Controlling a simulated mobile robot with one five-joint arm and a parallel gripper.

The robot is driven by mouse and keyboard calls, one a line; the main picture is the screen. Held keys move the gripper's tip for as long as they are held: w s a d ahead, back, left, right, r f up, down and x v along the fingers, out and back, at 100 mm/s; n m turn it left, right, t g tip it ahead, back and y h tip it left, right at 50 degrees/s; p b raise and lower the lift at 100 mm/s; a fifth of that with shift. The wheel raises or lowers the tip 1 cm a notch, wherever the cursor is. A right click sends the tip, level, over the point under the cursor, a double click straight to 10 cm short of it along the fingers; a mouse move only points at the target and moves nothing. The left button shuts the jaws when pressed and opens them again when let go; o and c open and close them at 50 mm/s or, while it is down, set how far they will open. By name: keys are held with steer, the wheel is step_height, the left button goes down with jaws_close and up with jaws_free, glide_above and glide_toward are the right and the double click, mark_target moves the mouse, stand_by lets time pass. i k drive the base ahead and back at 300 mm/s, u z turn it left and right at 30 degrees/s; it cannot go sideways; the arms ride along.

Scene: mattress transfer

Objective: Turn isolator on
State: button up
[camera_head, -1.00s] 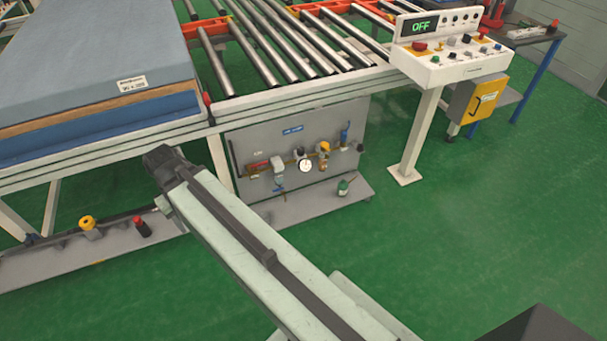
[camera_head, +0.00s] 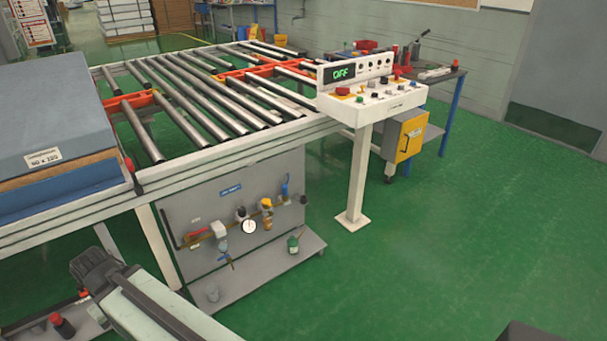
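A white control console (camera_head: 372,104) stands on a white post at the right end of the roller conveyor. Its display (camera_head: 342,73) reads OFF in green. The console top carries several small knobs and buttons, too small to identify. A yellow panel (camera_head: 411,137) with a dark handle-like mark is on a grey box right of the post. I cannot tell which part is the isolator. My arm shows at the lower left, ending in a dark joint. My gripper is not in view.
The roller conveyor (camera_head: 222,146) has a mattress (camera_head: 50,135) on its left end. Below it, a grey board (camera_head: 180,212) carries valves and a gauge, with a low shelf jutting out. A workbench (camera_head: 450,80) stands behind the console. The green floor right of the post is clear.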

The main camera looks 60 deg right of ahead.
mark_target(343, 92)
steer(key=z, duration=3.6)
steer(key=i, duration=1.6)
steer(key=u, duration=1.8)
